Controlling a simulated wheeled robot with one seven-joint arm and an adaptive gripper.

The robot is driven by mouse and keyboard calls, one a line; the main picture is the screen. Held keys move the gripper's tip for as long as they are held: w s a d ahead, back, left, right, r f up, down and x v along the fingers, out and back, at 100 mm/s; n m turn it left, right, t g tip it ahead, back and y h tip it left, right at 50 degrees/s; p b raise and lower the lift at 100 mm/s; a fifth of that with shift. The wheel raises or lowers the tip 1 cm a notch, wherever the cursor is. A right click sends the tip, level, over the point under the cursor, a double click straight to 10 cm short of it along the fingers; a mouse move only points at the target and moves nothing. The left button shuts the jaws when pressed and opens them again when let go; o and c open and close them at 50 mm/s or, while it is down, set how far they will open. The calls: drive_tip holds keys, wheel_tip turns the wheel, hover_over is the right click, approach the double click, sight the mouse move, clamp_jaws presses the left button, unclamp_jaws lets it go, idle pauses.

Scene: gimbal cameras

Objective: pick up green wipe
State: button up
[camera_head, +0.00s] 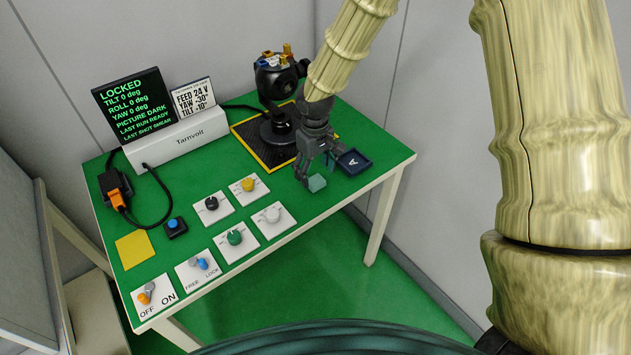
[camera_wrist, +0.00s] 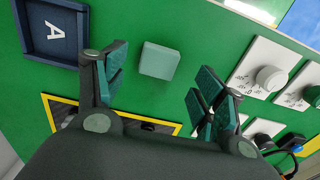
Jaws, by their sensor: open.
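The green wipe is a small pale-green block (camera_head: 317,183) lying on the green tabletop, near its right front edge. It also shows in the wrist view (camera_wrist: 159,60), ahead of and between my spread fingers. My gripper (camera_head: 316,171) is open and empty, pointing down close above the wipe. In the wrist view my gripper (camera_wrist: 160,88) has one finger on each side of the wipe's line, with green table between. I see no contact with the wipe.
A dark blue tray marked A (camera_head: 353,162) lies just right of the wipe. White knob plates (camera_head: 273,220) stand to the left. A black camera gimbal (camera_head: 277,85) on a yellow-edged mat (camera_head: 241,129) is behind. The table's front edge (camera_head: 340,200) is close.

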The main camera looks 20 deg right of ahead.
sight(316, 180)
drive_tip(key=shift+d+f+p, duration=0.1)
drive_tip(key=shift+f+p, duration=0.25)
drive_tip(key=shift+f, duration=1.6)
drive_tip(key=c, duration=0.9)
